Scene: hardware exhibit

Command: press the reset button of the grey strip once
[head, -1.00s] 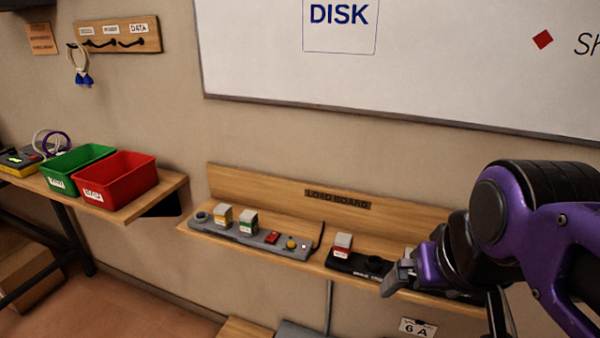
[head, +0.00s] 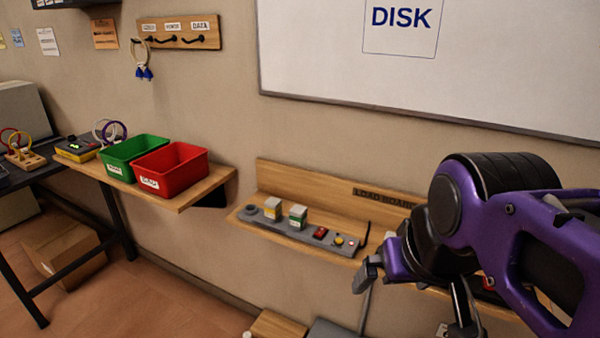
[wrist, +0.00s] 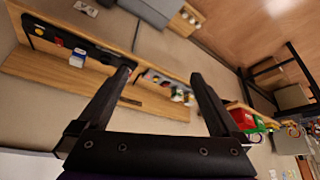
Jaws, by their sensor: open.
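The grey strip (head: 285,234) lies on the wooden load board shelf in the head view. It carries two plugged blocks, one yellow-and-white (head: 273,208) and one green-and-white (head: 298,216). Toward its right end are a red rocker switch (head: 320,233), a round yellow button (head: 338,241) and a small lit red spot (head: 351,243). No reset label is legible. My gripper (head: 412,298) is open and empty, in front and to the right of the strip, apart from it. In the wrist view the strip (wrist: 160,78) shows between the open fingers (wrist: 163,73).
The load board (head: 285,180) has a raised back against the wall. Green (head: 132,155) and red (head: 172,168) bins stand on a shelf to the left. My arm hides the board's right part; a black strip (wrist: 92,50) there shows in the wrist view. A cord rises at the grey strip's right end.

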